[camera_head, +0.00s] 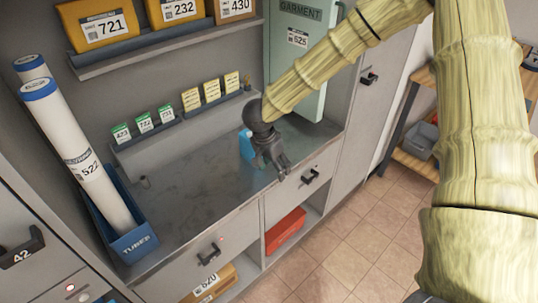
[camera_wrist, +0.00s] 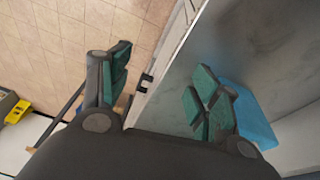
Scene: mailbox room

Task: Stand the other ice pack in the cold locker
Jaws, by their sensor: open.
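A light-blue block, which looks like an ice pack (camera_head: 246,146), stands on the grey counter, just left of and partly behind my gripper (camera_head: 271,168). In the wrist view the blue block (camera_wrist: 252,118) shows beside the right finger, outside the space between the fingers. My gripper (camera_wrist: 160,82) is open and empty, with green finger pads spread apart over the counter's front edge. Whether the right finger touches the block, I cannot tell. I cannot identify the cold locker or a second ice pack in these views.
A blue tube bin (camera_head: 130,240) with white tubes stands at the counter's left. A pale green garment box (camera_head: 300,70) stands behind on the right. Small tags line a low ledge (camera_head: 165,145). A red box (camera_head: 286,230) sits below. The middle counter (camera_head: 200,190) is mostly clear.

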